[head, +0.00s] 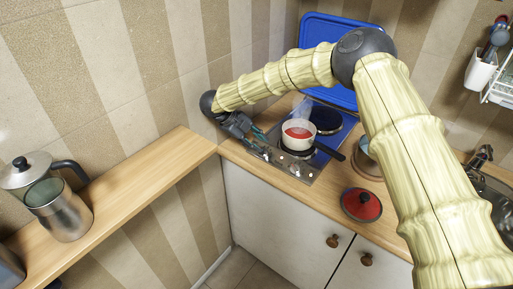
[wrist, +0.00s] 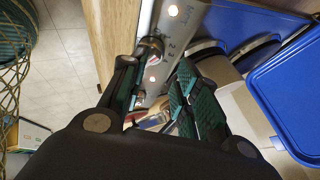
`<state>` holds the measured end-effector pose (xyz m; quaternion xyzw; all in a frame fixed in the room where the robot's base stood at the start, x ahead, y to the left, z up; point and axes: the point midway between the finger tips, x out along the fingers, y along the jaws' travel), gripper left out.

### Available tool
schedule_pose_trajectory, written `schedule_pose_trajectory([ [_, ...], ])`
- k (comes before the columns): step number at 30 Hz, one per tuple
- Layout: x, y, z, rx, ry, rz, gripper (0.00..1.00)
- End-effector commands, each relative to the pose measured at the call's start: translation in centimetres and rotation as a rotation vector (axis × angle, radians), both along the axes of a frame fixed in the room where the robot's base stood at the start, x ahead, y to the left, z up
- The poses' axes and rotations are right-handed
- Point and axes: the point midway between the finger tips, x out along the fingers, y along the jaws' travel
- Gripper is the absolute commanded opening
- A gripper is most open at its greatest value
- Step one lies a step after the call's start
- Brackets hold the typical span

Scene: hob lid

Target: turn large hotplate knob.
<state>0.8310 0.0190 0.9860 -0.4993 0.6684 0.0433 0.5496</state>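The hob's metal control panel (head: 297,169) runs along the front of the blue hob. In the wrist view the panel (wrist: 185,28) carries round knobs and glowing lights. One knob (wrist: 150,47) sits just beyond the fingertips, close to the left finger; another knob (wrist: 140,97) shows between the fingers. I cannot tell which knob serves the large hotplate. My gripper (wrist: 156,72) is open, its teal-padded fingers apart over the panel, with no visible grip on a knob. In the head view my gripper (head: 248,131) is at the hob's left end; its fingertips are hard to make out.
A white pot (head: 298,134) with red inside stands on the hob, its dark handle pointing right. A dark hotplate (head: 326,120) is behind it. A red lid (head: 362,204) lies on the counter. A blue hob lid (head: 320,32) stands upright behind. A metal jug (head: 62,215) is on the left shelf.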

Motion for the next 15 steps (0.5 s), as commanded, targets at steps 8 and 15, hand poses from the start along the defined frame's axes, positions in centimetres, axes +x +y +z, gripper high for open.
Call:
schedule_pose_trajectory([
  [8,0.0,-0.1,4.6,0.0,0.0,-0.002,0.31],
  [15,-0.1,-0.1,6.3,0.0,0.002,-0.002,0.31],
])
